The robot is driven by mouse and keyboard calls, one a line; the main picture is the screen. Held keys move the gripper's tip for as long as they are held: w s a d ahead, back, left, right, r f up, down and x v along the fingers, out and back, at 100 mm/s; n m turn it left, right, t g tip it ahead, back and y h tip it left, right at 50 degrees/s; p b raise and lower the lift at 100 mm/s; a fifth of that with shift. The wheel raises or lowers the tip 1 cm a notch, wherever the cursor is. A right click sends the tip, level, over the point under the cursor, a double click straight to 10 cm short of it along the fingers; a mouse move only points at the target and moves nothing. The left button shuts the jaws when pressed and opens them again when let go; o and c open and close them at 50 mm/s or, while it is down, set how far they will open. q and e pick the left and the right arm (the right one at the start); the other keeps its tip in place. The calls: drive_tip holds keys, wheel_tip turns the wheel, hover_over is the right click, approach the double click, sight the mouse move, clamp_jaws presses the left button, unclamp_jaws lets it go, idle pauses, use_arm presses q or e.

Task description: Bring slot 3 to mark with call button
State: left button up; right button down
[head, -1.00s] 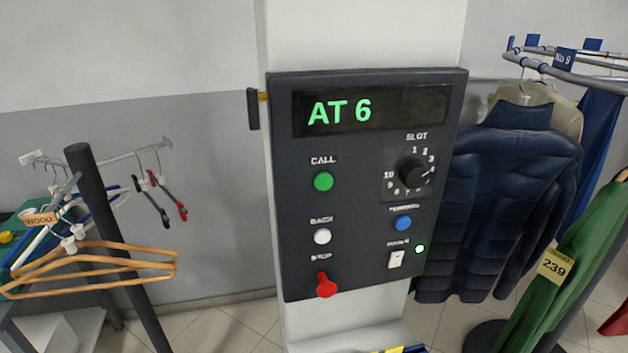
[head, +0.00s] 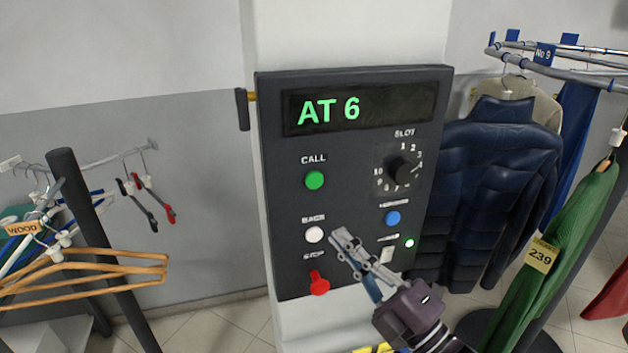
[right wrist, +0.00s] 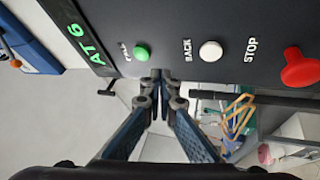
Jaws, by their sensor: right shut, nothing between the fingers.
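The dark control panel (head: 350,130) hangs on a white pillar, and its display (head: 345,109) reads AT 6 in green. The green CALL button (head: 314,180) sits at its left; it also shows in the right wrist view (right wrist: 142,53). The black SLOT dial (head: 403,170) points right, around 3 or 4; I cannot tell which. My right gripper (head: 341,238) is shut and empty, in front of the panel's lower part, its tips near the white BACK button (head: 315,235). In the right wrist view its tips (right wrist: 161,75) show near the panel face. My left gripper is out of view.
The red STOP knob (head: 319,283), blue button (head: 393,218) and white switch (head: 386,255) share the panel. Wooden hangers (head: 85,270) on a rack stand left. A navy puffer jacket (head: 490,180) and a green garment (head: 570,240) hang right.

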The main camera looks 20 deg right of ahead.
sight(314, 180)
drive_tip(key=s+a+r+n+y, duration=0.2)
drive_tip(key=s+r+n+y, duration=0.2)
drive_tip(key=r+n, duration=0.1)
drive_tip(key=shift+r+y, duration=0.3)
drive_tip(key=shift+r, duration=0.55)
drive_tip(key=shift+w, duration=0.15)
drive_tip(key=w, duration=0.8)
drive_tip(key=shift+w+a, duration=0.15)
drive_tip(key=shift+w, duration=0.25)
idle(0.4)
drive_tip(key=shift+w, duration=0.4)
drive_tip(key=shift+w+b, duration=0.3)
drive_tip(key=shift+w, duration=0.1)
idle(0.6)
drive_tip(key=shift+s, duration=0.85)
